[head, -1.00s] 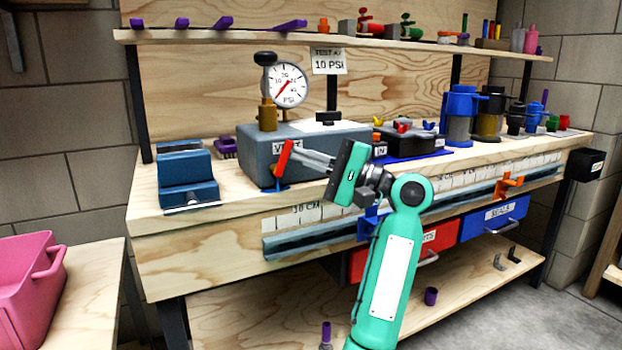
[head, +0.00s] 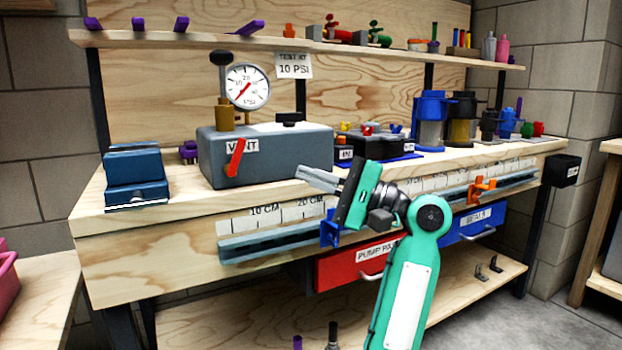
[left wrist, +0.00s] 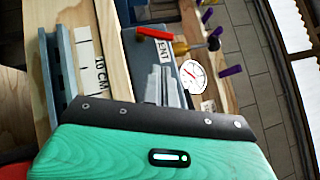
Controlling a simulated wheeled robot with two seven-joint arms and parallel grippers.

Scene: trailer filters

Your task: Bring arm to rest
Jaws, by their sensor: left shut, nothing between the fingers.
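My left gripper (head: 318,180) is on the green arm in front of the workbench in the head view. Its fingers are shut together and empty, pointing left, a little in front of the grey test box (head: 290,155). The fingers also show in the left wrist view (left wrist: 160,85), over the bench area. The red vent lever (head: 235,157) on the box front is clear of the fingers in the head view. A round pressure gauge (head: 248,87) stands on the box. My right gripper is in neither view.
The bench's front edge carries a ruler strip and a metal rail with a blue clamp (head: 331,230) and an orange clamp (head: 482,190). Below hang a red drawer (head: 340,268) and a blue drawer (head: 470,226). A blue vise-like block (head: 136,178) sits at left.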

